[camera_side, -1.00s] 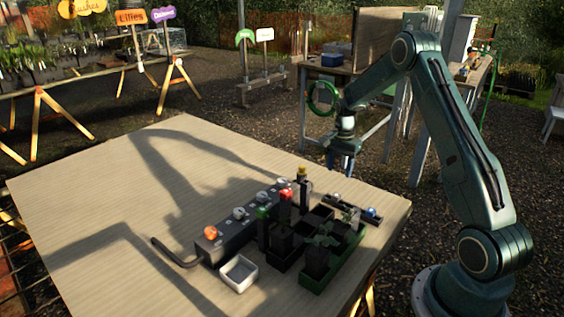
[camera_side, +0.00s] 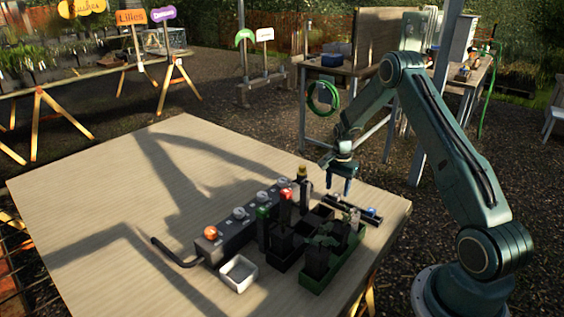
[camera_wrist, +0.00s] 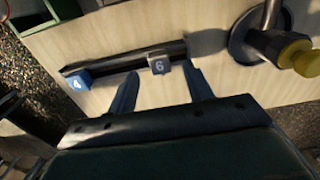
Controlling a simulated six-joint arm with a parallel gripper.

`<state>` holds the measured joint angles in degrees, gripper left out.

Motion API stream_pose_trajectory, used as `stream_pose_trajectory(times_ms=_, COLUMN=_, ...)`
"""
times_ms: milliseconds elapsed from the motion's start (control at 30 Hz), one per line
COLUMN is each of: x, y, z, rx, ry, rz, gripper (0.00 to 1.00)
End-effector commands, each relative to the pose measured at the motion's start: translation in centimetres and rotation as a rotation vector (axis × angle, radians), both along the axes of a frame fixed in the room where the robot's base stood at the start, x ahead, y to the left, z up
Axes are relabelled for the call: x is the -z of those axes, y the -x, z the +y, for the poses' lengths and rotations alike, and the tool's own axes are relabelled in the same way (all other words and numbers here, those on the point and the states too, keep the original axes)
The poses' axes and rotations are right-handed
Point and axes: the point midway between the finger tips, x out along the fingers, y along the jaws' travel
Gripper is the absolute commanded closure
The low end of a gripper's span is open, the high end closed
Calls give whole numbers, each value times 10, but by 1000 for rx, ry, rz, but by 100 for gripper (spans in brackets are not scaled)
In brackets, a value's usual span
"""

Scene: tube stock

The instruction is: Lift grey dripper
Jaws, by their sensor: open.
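The grey dripper (camera_wrist: 158,66) is a small grey block marked 6 on a dark rail (camera_wrist: 125,56), seen in the wrist view. A blue block (camera_wrist: 78,81) marked 4 sits toward the left end of that rail. In the side view the blue block (camera_side: 372,211) is near the right end of the rail, and the grey dripper is small and hard to make out by my fingers. My gripper (camera_wrist: 163,84) is open and empty. Its fingers point at the rail, with the grey dripper between their lines and just beyond the tips. In the side view my gripper (camera_side: 339,190) is above the rail.
A black compartment crate and a green crate (camera_side: 345,267) with dark pots stand in front of the rail. Upright pieces with green, red (camera_side: 286,194) and yellow (camera_side: 302,171) tops stand close by. A grey knobbed box (camera_side: 226,241) and a white-rimmed tray (camera_side: 239,273) lie left. The table's left is clear.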

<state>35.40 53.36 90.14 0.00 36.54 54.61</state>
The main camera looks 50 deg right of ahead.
Motion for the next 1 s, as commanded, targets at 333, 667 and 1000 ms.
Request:
stream_pose_trajectory(times_ms=333, x=25, y=0, z=0, rx=0, ry=1, rz=-1, gripper=49)
stream_pose_trajectory(times_ms=667, x=24, y=0, z=0, rx=0, ry=1, rz=-1, gripper=49)
stream_pose_trajectory(times_ms=1000, x=24, y=0, z=0, rx=0, ry=1, rz=-1, gripper=94)
